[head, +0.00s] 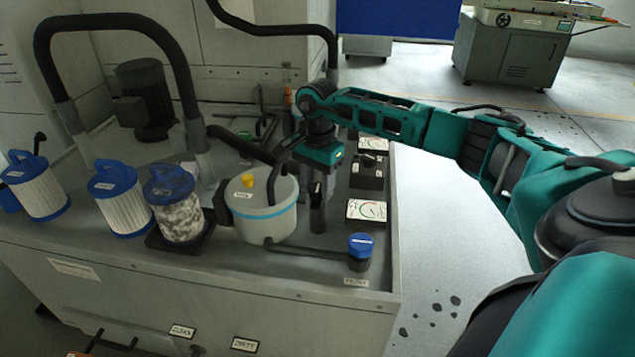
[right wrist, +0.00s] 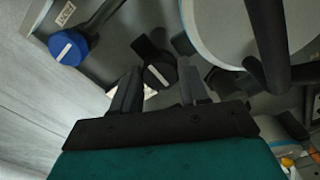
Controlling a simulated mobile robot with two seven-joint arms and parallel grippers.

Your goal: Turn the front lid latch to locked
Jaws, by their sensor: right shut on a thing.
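The grey-white pot (head: 262,206) has a blue band, a yellow knob on its lid and a dark fitting on its left side. It also shows in the right wrist view (right wrist: 215,35). My right gripper (head: 317,206) points down just right of the pot. In the right wrist view its two fingers (right wrist: 157,90) stand apart, with a dark round part with a pale bar (right wrist: 158,76) between them. The gripper is shut on this part, which appears to be the front lid latch. The fingers hide some of it, and I cannot read its position. My left gripper is not in view.
A blue-capped valve (head: 361,244) with a pipe stands in front of the gripper. Filter cartridges (head: 119,198) and black hoses (head: 120,22) stand to the left.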

